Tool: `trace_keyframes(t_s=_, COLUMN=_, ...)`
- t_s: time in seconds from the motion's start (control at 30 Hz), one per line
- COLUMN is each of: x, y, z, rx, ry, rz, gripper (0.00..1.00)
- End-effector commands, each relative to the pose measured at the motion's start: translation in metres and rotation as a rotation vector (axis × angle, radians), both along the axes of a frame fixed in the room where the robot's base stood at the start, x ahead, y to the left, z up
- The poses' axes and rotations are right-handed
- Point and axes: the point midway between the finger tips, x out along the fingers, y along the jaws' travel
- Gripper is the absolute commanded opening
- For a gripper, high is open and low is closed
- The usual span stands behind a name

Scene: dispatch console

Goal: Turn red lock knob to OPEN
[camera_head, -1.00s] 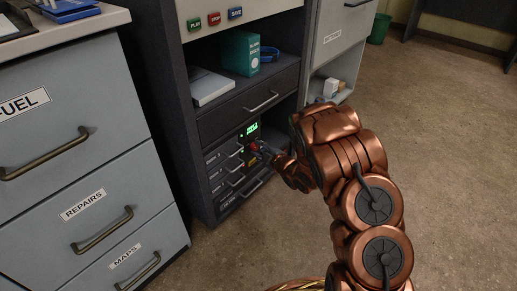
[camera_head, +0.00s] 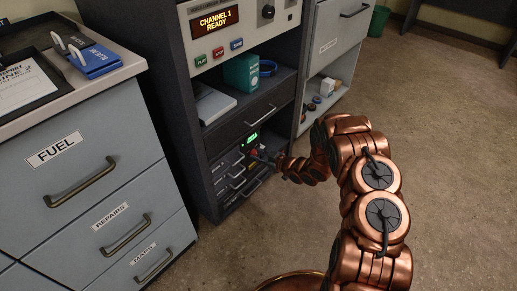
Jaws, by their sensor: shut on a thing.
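The red lock knob (camera_head: 254,153) is on the dark lower unit of the console, just below a small lit green display (camera_head: 252,138). My gripper (camera_head: 260,156) is at the knob and shut on it. The gripper covers part of the knob, so its pointer and the OPEN mark cannot be made out. The display's text is too small to read for sure. My copper arm reaches in from the right.
Small drawers with handles (camera_head: 236,171) lie left of the knob, and a wider drawer (camera_head: 250,120) is above. A grey FUEL cabinet (camera_head: 60,190) stands close on the left. The floor (camera_head: 440,130) on the right is clear.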

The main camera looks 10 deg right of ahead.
Motion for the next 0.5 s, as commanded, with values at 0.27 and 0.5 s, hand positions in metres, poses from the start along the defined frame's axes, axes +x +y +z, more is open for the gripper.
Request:
trace_keyframes(t_s=0.27, x=0.0009, y=-0.0021, z=0.0013, rx=0.209, ry=0.155, rz=0.0, gripper=0.0)
trace_keyframes(t_s=0.5, x=0.0015, y=-0.0022, z=-0.0027, rx=0.388, ry=0.282, rz=0.001, gripper=0.0)
